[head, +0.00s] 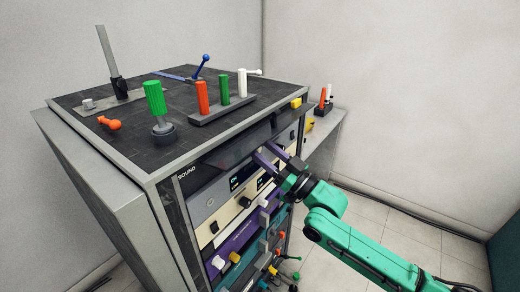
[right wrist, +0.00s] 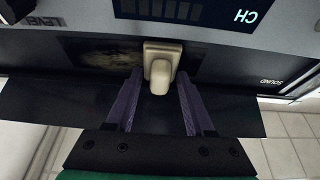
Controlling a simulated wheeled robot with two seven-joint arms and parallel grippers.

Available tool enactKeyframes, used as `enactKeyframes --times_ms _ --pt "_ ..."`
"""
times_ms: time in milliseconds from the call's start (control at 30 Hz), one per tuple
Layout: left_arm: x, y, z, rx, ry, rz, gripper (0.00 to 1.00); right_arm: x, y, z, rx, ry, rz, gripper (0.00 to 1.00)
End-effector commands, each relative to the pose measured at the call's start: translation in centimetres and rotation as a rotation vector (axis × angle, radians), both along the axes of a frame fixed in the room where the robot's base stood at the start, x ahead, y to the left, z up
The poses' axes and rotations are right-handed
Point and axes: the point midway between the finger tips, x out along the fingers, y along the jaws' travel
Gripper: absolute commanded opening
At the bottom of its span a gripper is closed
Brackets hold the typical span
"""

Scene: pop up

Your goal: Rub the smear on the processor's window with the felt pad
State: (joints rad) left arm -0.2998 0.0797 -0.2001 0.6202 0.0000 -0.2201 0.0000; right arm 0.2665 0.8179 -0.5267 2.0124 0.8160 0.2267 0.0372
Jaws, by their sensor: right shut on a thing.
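The felt pad (right wrist: 163,52) is a cream block with a rounded grip. My right gripper (right wrist: 160,80) has its purple fingers on both sides of the grip and is shut on it. In the right wrist view the pad lies against or very close to the processor's dark window (right wrist: 200,62); contact is hard to tell. A brownish smear (right wrist: 100,52) shows on the window, left of the pad. In the head view my right gripper (head: 264,153) is at the front of the processor (head: 205,165), the top unit marked SOUND; the pad is mostly hidden there. My left gripper is not in view.
Below the processor, the rack front carries a silver panel (head: 207,202), a purple panel (head: 240,238) and several protruding knobs. The rack top (head: 130,125) holds coloured handles and levers. A grey side ledge (head: 325,125) stands behind. The floor at right is open.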

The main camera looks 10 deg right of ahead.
Motion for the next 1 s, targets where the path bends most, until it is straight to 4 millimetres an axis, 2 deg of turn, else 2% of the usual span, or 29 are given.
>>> enactKeyframes --times_ms 33,200,300,467,667,1000 --pt "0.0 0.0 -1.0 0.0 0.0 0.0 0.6 0.3 -0.4 -0.5 -0.003 -0.004 -0.002 0.09" --pt "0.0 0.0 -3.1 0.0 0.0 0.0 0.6 1.4 -1.9 -0.6 -0.004 -0.006 -0.003 0.09" --pt "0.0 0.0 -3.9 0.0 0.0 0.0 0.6 1.9 -2.6 -0.5 -0.003 -0.004 -0.002 0.09" --pt "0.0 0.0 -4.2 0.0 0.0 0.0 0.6 2.3 -3.0 -0.2 -0.001 -0.002 -0.001 0.09" --pt "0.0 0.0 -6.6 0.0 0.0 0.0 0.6 3.6 -4.5 -0.5 -0.003 -0.005 -0.003 0.09" --pt "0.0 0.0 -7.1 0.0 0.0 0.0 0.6 5.2 -6.1 0.0 -0.002 -0.001 -0.003 0.09"
